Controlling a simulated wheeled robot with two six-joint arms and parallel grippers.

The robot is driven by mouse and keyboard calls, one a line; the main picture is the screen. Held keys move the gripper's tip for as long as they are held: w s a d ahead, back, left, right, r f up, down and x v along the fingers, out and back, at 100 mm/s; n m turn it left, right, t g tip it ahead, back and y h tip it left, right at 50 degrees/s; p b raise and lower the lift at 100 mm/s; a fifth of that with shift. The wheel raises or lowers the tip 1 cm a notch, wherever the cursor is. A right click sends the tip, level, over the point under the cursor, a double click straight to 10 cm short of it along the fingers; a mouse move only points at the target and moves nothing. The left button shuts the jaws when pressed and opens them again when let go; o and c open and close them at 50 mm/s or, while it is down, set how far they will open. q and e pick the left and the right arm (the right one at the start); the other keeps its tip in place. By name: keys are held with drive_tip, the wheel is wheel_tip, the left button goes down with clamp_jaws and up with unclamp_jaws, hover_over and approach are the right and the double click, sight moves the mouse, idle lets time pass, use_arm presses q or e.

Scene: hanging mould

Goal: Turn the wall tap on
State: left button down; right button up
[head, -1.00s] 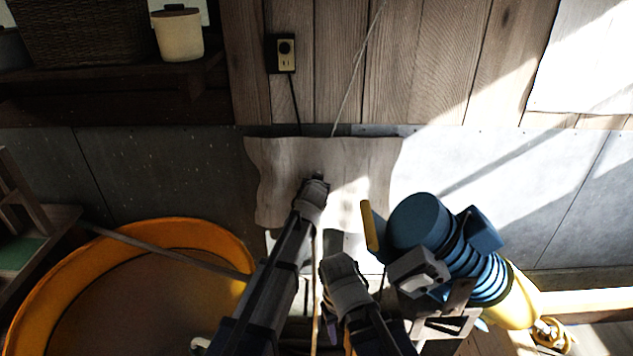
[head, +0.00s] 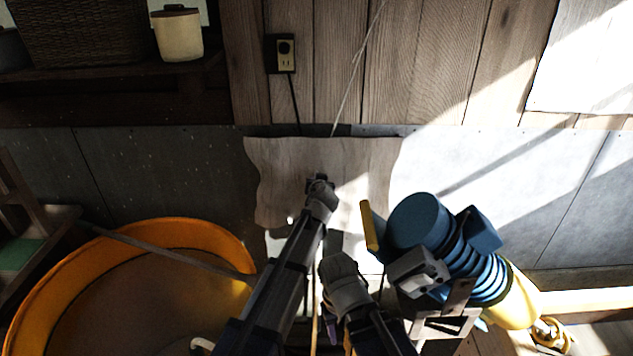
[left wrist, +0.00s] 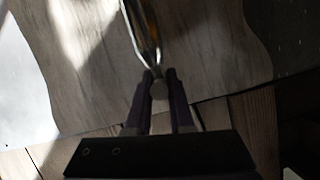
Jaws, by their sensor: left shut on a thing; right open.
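A pale, weathered wooden board (head: 280,160) hangs on the grey wall. The tap sits in front of it and is mostly hidden behind my left arm in the head view. My left gripper (head: 318,182) is at the board's middle. In the left wrist view, its dark fingers (left wrist: 157,88) are shut on the small round end of a shiny, curved metal part (left wrist: 143,30), which looks like part of the tap. My right gripper (head: 337,260) is lower, just below the board, apart from the tap. It is open and looks empty; its fingertips are hard to make out.
A large orange tub (head: 235,245) stands at lower left. A blue ribbed machine (head: 425,222) with yellow parts stands close to my right arm. A socket (head: 285,54) is above the board. A shelf with a cream pot (head: 178,35) is at upper left.

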use_arm(q)
drive_tip(key=c, duration=0.8)
unclamp_jaws()
drive_tip(key=shift+f, duration=0.1)
drive_tip(key=shift+s, duration=0.1)
drive_tip(key=p+v, duration=0.3)
drive_tip(key=v, duration=0.4)
drive_tip(key=shift+s+r, duration=0.2)
drive_tip(key=shift+s, duration=0.1)
